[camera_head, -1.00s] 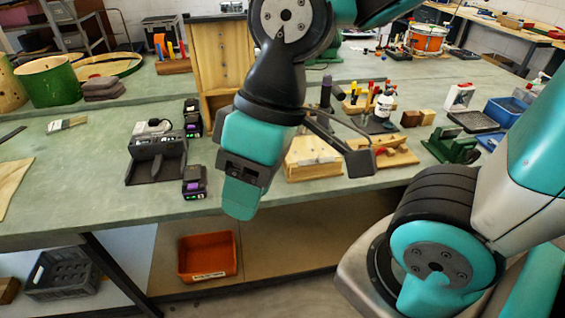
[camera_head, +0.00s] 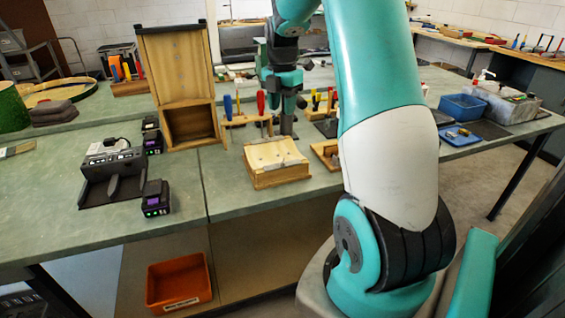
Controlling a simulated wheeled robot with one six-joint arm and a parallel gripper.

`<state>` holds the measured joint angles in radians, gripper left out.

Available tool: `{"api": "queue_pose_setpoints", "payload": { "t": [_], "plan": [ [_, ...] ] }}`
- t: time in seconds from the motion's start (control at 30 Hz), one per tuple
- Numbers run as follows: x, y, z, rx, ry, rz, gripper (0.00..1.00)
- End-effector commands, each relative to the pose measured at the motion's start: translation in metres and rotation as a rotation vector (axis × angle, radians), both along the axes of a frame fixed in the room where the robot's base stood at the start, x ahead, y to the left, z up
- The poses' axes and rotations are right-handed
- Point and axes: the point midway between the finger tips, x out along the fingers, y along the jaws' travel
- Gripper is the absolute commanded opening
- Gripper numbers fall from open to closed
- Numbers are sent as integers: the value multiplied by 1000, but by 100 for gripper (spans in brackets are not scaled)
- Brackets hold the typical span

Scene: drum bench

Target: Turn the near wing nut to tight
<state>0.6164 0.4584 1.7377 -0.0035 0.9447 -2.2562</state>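I cannot make out the near wing nut in this view; it is too small or hidden. My gripper (camera_head: 284,98) points down over the middle of the bench, behind the wooden block with a pale, hollowed top (camera_head: 275,157). A dark upright post (camera_head: 287,122) shows just below the gripper. I cannot tell whether the gripper touches it. The fingers are small and partly merged with dark parts, so their opening is unclear. My own arm covers the bench to the right of the gripper.
A wooden rack with screwdrivers (camera_head: 246,122) stands left of the gripper, beside a tall wooden cabinet (camera_head: 178,70). A charger (camera_head: 112,165) and a battery (camera_head: 156,198) lie at left. A blue tray (camera_head: 463,106) is at right.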

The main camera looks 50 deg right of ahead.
Motion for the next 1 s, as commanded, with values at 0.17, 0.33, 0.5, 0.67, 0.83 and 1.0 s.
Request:
{"api": "queue_pose_setpoints", "payload": {
  "t": [0.17, 0.33, 0.5, 0.67, 0.83, 1.0],
  "plan": [
    [-1, -5, -17, 1, 6, 16, 39],
    [-1, -3, -52, 2, 8, 16, 39],
    [-2, -2, -91, 3, 8, 16, 39],
    [-1, -3, -126, 2, 7, 16, 39],
    [-1, -3, -156, 1, 5, 16, 39],
    [-1, -3, -171, -1, 3, 16, 39]
  ]
}}
